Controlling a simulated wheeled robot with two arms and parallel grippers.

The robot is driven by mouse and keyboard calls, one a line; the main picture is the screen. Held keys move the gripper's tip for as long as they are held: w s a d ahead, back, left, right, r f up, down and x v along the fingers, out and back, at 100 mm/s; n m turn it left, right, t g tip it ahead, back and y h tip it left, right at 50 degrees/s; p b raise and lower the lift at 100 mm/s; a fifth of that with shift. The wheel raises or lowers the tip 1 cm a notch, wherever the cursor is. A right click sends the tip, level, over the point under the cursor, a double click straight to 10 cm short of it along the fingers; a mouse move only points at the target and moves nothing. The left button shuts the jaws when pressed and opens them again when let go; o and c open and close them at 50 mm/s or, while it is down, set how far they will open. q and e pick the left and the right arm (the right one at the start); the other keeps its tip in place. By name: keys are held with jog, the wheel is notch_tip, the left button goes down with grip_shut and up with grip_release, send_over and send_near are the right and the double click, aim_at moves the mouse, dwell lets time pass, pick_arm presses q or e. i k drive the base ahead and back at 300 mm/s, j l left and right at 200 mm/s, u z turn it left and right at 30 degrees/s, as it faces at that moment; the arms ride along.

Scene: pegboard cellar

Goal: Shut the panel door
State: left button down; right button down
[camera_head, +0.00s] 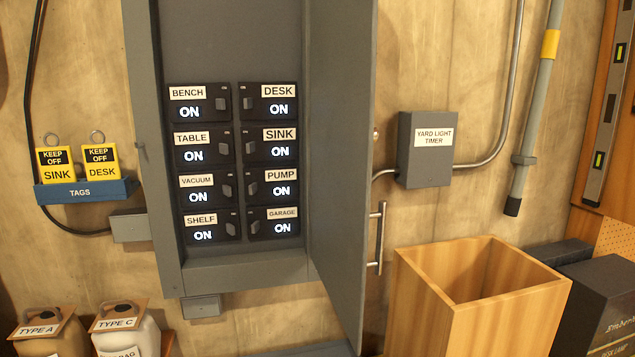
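The grey electrical panel (172,150) is mounted on the wall, left of the picture's middle. Its panel door (341,150) is hinged on the right side and stands open, swung out toward me. A metal bar handle (380,238) shows at the door's right, on its outer face. Inside are two columns of black breakers, labelled BENCH (199,102), TABLE, VACUUM, SHELF, DESK (269,103), SINK, PUMP and GARAGE, all reading ON. Neither of my grippers is in view.
An open wooden box (425,300) stands below and right of the door. A yard light timer box (426,150) is on the wall to the right. A blue tag holder (85,191) with two yellow tags hangs at left.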

aim_at(343, 34)
jog(key=l+u, duration=0.2)
jog(key=l, duration=0.2)
jog(key=l+u, duration=0.2)
jog(key=l, duration=0.15)
jog(key=k+l+u, duration=0.2)
jog(key=l, duration=0.2)
jog(key=l+u, duration=0.2)
jog(key=l, duration=0.15)
jog(key=k+l+u, duration=0.2)
jog(key=l, duration=0.15)
jog(key=k+l+u, duration=0.2)
jog(key=l, duration=0.15)
jog(key=i, duration=0.1)
